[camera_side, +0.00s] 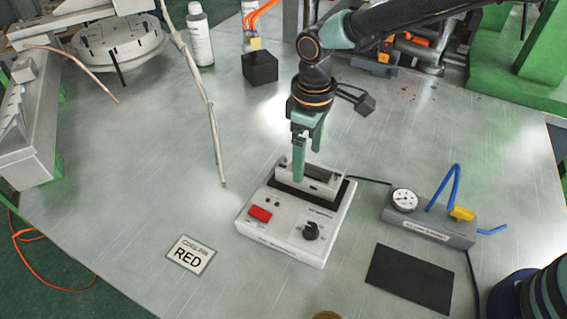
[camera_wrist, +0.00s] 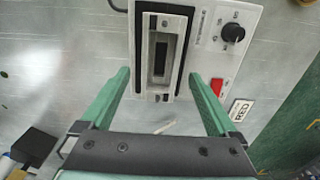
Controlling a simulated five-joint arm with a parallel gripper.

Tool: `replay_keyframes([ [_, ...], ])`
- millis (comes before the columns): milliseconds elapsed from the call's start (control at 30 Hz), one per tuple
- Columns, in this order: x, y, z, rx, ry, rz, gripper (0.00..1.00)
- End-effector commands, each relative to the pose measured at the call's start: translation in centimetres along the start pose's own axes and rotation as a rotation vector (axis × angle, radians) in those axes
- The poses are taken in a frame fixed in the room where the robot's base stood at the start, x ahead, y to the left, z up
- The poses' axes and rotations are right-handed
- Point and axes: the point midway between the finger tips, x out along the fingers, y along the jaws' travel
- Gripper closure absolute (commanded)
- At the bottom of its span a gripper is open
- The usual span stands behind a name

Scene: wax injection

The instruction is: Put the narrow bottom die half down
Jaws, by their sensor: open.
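The narrow bottom die half (camera_side: 323,187) looks like a grey metal block with a long slot. It sits on the dark plate on top of a white control box (camera_side: 286,241). In the wrist view the die half (camera_wrist: 148,72) lies inside the plate's dark border, its slot facing up. My gripper (camera_side: 308,167) is open, with its green fingers pointing down at the die half. In the wrist view my gripper (camera_wrist: 159,76) has one finger to each side of the block, apart from it. The near finger hides part of the block in the side view.
The box carries a red switch (camera_side: 260,214) and a black knob (camera_side: 311,231). A grey gauge block (camera_side: 430,230) with blue tubes stands to the right, behind a black mat (camera_side: 409,279). A RED card (camera_side: 190,255) lies to the left. A black cube (camera_side: 260,68) stands behind. The left tabletop is mostly clear.

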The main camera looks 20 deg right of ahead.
Motion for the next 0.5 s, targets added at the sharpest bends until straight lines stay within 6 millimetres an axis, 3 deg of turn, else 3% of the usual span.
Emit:
replay_keyframes([
  [200, -4.8, 0.0, -0.1, 0.0, 0.005, 0.001, 0.06],
  [500, -8.2, 0.0, 0.0, 0.001, 0.002, 0.0, 0.06],
])
